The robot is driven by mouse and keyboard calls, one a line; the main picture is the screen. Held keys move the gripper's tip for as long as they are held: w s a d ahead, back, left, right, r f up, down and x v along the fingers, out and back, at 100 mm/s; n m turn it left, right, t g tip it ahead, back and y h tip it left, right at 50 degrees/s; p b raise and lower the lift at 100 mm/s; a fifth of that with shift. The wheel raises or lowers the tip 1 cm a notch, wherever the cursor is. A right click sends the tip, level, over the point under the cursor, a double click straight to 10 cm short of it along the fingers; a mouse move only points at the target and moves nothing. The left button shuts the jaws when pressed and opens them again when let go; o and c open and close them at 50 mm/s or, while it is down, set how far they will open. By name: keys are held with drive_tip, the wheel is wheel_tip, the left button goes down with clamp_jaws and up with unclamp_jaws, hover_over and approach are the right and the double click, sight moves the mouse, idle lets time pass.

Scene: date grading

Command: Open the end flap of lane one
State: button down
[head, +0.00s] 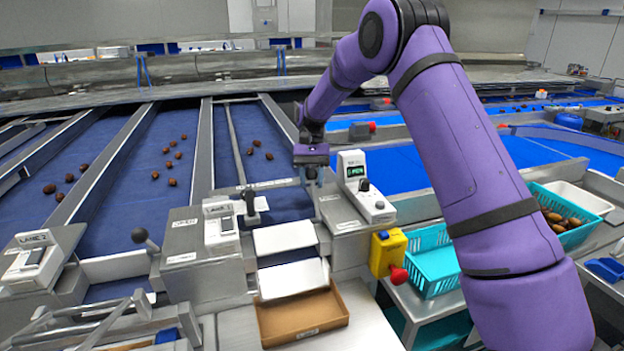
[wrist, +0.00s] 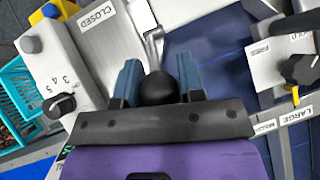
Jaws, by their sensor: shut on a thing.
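My gripper (head: 312,180) is at the right side of the lane-end area, beside the box with the dial. In the wrist view its two blue-grey fingers (wrist: 158,85) are shut on a black ball knob (wrist: 158,90). A silver lever (wrist: 153,48) shows just beyond the knob. A plate marked CLOSED (wrist: 97,20) lies beside the lever. White panels (head: 285,237) stand at the end of the blue lane, left of my gripper. The knob is hidden in the head view.
A white dial unit (head: 365,187) stands right beside my gripper. A lane switch box (head: 220,228) and a small black-handled lever (head: 250,207) are to the left. A brown tray (head: 300,317) lies below the panels. A yellow box with a red button (head: 388,252) and turquoise crates (head: 432,262) are at right.

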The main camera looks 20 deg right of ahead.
drive_tip(key=shift+w, duration=0.15)
idle(0.3)
drive_tip(key=c, duration=0.8)
unclamp_jaws()
drive_tip(key=shift+f, duration=0.1)
drive_tip(key=shift+o, duration=0.2)
drive_tip(key=v, duration=1)
drive_tip(key=shift+w+r, duration=0.15)
drive_tip(key=shift+r, duration=0.2)
